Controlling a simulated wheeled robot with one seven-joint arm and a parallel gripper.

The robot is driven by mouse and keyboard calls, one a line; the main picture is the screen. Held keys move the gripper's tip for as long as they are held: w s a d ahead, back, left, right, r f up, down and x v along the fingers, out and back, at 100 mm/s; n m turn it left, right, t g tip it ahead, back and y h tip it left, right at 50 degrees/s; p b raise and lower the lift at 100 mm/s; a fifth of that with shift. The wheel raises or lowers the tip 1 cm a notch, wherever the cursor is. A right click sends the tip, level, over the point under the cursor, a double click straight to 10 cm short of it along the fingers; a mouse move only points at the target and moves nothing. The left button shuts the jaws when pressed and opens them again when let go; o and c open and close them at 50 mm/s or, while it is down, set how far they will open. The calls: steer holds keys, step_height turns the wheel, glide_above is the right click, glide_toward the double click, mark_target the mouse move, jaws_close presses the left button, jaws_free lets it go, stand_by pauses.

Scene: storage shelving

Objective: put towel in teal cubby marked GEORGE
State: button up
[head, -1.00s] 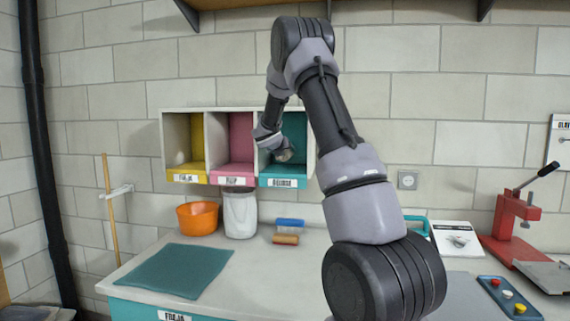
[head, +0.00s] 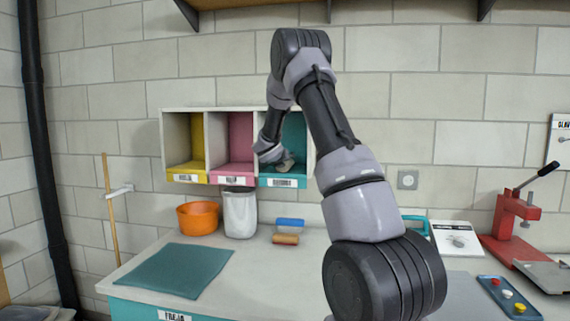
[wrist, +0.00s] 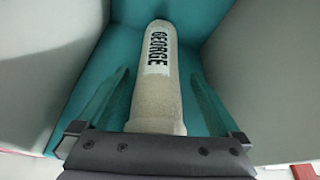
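In the head view, the teal cubby (head: 294,130) is the right one of three. Its front label is too blurred to read surely. My wrist reaches into this cubby and hides part of it. A small greyish shape there may be the towel or my gripper; I cannot tell.
The yellow cubby (head: 197,140) and pink cubby (head: 240,140) look empty. Below stand an orange bowl (head: 198,218), a pale canister (head: 240,215) and blue and orange rolls (head: 286,239). A teal mat (head: 172,270) lies at the left. A red press (head: 505,225) stands at the right.

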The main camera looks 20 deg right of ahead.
steer(key=shift+r, duration=0.15)
steer(key=v, duration=1.1)
steer(key=s+r+m+g+y, duration=0.1)
steer(key=s+r+m+g, duration=0.15)
steer(key=s+m, duration=0.85)
steer(key=s+r+m+g+y, duration=0.25)
steer(key=s+m, duration=0.55)
steer(key=s, duration=0.5)
steer(key=s+a+r+m+t+y, duration=0.1)
steer(key=s+a+m+y, duration=0.6)
steer(key=s+a+m, duration=0.8)
steer(key=shift+s+a+m+t, duration=0.15)
steer(key=shift+s+m+t, duration=0.25)
steer(key=shift+s+m, duration=0.55)
steer(key=shift+s+n, duration=0.25)
